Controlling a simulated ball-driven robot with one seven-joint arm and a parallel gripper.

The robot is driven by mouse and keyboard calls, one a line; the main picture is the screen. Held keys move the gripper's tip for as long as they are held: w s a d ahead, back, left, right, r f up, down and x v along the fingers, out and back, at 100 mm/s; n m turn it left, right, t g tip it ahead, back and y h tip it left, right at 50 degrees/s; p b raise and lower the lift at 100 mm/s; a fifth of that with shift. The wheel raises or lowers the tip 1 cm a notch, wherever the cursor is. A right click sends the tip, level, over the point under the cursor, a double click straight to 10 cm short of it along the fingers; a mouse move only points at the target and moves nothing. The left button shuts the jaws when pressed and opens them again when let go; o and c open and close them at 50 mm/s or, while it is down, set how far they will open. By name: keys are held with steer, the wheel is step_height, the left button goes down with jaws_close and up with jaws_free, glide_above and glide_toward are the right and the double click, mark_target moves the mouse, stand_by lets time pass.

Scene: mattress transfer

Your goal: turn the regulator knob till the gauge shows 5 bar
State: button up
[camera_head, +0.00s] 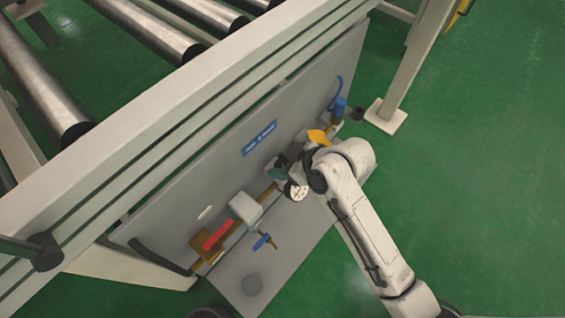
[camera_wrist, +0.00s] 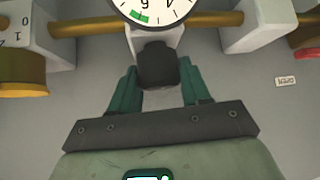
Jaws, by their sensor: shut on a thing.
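The dark regulator knob (camera_wrist: 157,66) sits between the green fingers of my gripper (camera_wrist: 158,82) in the wrist view, with a finger on each side of it. My gripper is shut on the knob. The round white gauge (camera_wrist: 165,12) is just above it, cut off by the top edge. Its lower rim shows black marks, part of the numbers and a green band; I cannot read the needle. In the head view the gauge (camera_head: 296,191) shows beside my gripper (camera_head: 284,172), too small to read. The knob is hidden there.
A grey panel (camera_head: 190,200) carries a brass pipe (camera_wrist: 90,25), a white box (camera_head: 245,208), a red handle (camera_head: 217,236), a blue handle (camera_head: 263,241) and a yellow part (camera_head: 318,137). A roller conveyor (camera_head: 150,35) stands behind. Green floor (camera_head: 490,150) on the right is clear.

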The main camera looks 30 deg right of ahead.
steer(key=shift+c, duration=0.8)
